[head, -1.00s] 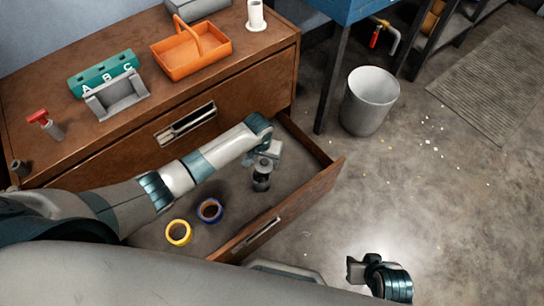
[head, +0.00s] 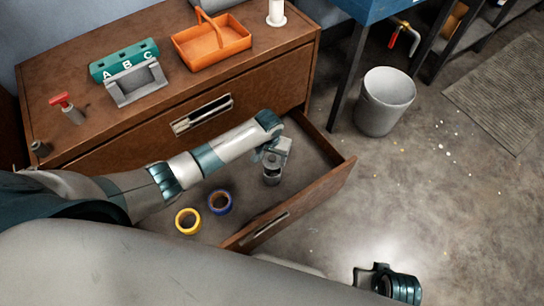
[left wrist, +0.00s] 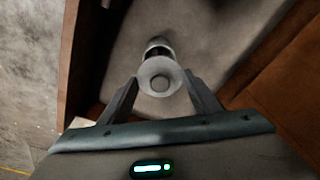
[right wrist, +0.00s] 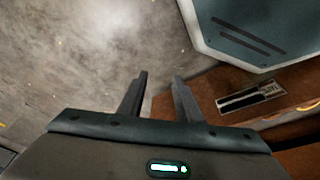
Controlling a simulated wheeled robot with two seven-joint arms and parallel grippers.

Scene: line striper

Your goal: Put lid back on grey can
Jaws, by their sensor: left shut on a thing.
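The grey can (head: 271,179) stands upright in the open drawer, below my left gripper (head: 272,158). In the left wrist view, a round pale grey lid (left wrist: 160,73) with a small centre knob lies between the two fingertips (left wrist: 161,78). My left gripper is shut on this lid. Part of the can (left wrist: 157,47) shows behind the lid. My right gripper (right wrist: 160,76) is open and empty, off to the drawer's front right (head: 368,276).
A yellow tape roll (head: 188,221) and a blue one (head: 220,202) lie in the drawer (head: 322,186). An orange tray (head: 212,44), a teal A-B-C block (head: 124,62) and a red-handled tool (head: 66,105) are on the cabinet top. A grey bin (head: 385,101) stands on the floor.

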